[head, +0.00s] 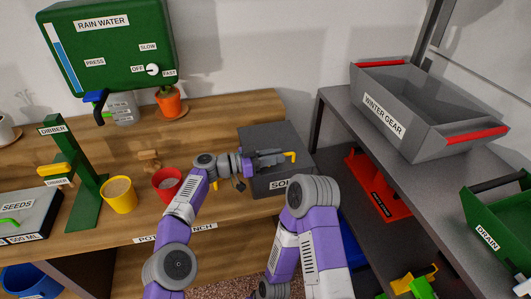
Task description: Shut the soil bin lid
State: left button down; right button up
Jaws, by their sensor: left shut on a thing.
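The soil bin (277,182) is a dark grey box at the right end of the wooden bench, and my right arm covers part of its label. Its grey lid (262,134) lies over the top and looks flat; I cannot tell whether a small gap remains. A yellow handle (291,155) shows at the lid's right side. My left gripper (284,158) reaches across the bin from the left and is shut on the yellow handle. My right arm stands in front of the bin, and its gripper is not in view.
A red pot (168,184) and a yellow pot (119,194) stand left of the bin, near my left arm. A green dibber stand (83,185) is further left. A grey winter gear crate (402,118) sits on the shelf at right. The bench behind the bin is clear.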

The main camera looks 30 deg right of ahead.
pick_arm(q)
jog(key=c, duration=1.2)
grip_release()
jog(key=shift+s, duration=0.15)
jog(key=shift+o, duration=0.2)
jog(key=shift+a, duration=0.1)
jog(key=shift+a, duration=0.25)
jog(key=v, duration=0.7)
jog(key=shift+f, duration=0.1)
